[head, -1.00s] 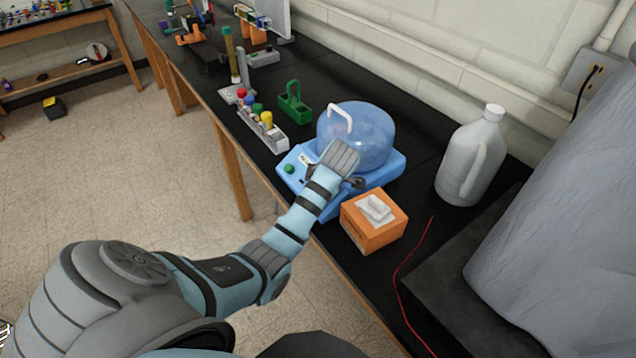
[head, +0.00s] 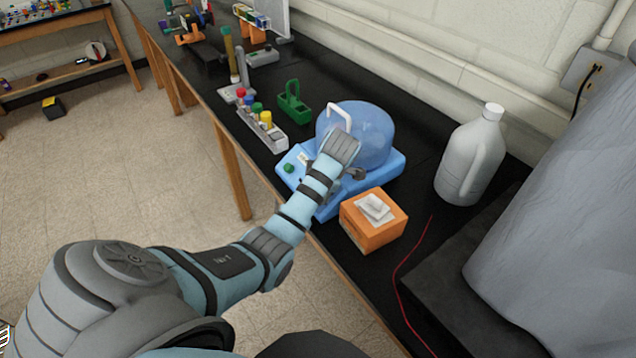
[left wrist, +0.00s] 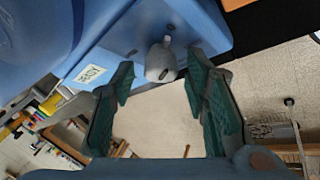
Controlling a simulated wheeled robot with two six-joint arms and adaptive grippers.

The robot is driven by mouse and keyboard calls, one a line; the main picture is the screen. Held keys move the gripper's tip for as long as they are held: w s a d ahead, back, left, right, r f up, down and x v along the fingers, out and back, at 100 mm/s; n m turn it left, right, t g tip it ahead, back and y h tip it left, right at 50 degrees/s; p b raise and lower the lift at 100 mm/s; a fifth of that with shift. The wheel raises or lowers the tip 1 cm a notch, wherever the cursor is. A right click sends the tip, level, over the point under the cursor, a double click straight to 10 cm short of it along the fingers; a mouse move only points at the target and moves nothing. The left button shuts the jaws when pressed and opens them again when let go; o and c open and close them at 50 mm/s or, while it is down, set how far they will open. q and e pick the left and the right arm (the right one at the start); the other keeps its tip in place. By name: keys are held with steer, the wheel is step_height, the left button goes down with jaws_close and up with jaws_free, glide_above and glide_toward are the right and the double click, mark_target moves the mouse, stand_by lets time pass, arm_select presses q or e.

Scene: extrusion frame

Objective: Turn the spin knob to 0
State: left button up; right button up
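The blue spin machine (head: 390,170) sits on the black bench, with a clear blue domed lid (head: 370,130) and a white handle on top. In the left wrist view the grey spin knob (left wrist: 161,60) sticks out of the blue front panel. My left gripper (left wrist: 162,82) is open, with one green-padded finger on each side of the knob and visible gaps between pads and knob. A white label (left wrist: 92,73) is on the panel. My right gripper is not in view.
An orange tissue box (head: 372,235) stands close to the machine. A white jug (head: 470,160) is at the right. A rack of coloured-cap bottles (head: 262,128) and a green rack (head: 293,103) stand beyond the machine. A red wire (head: 402,275) crosses the bench.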

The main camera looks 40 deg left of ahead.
arm_select(q)
steer(key=v, duration=0.7)
steer(key=shift+r, duration=0.2)
steer(key=shift+d, duration=0.1)
